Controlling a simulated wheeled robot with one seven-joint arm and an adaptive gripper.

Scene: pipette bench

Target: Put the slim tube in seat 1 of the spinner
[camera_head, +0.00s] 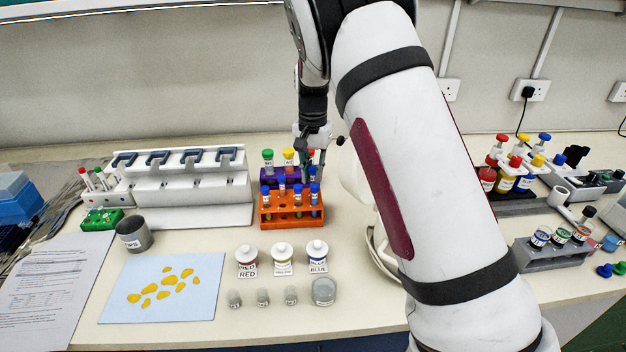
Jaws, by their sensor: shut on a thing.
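My gripper (315,152) points down over the back right of the orange rack (291,222), shut on a slim tube. A blue cap (313,170) shows right at the fingertips, higher than the other caps; the tube's lower part is hard to make out, so I cannot tell whether it is clear of the rack. Several other slim tubes with blue caps (297,188) stand upright in the orange rack. A white rounded body (354,183), perhaps the spinner, is mostly hidden behind my arm. Seat 1 is not visible.
A purple rack (268,176) with green, yellow and red caps stands just behind the orange rack. A white pipette stand (190,185) is to the left. Labelled jars (283,259) stand in front. A grey rack (560,255) with bottles is at right.

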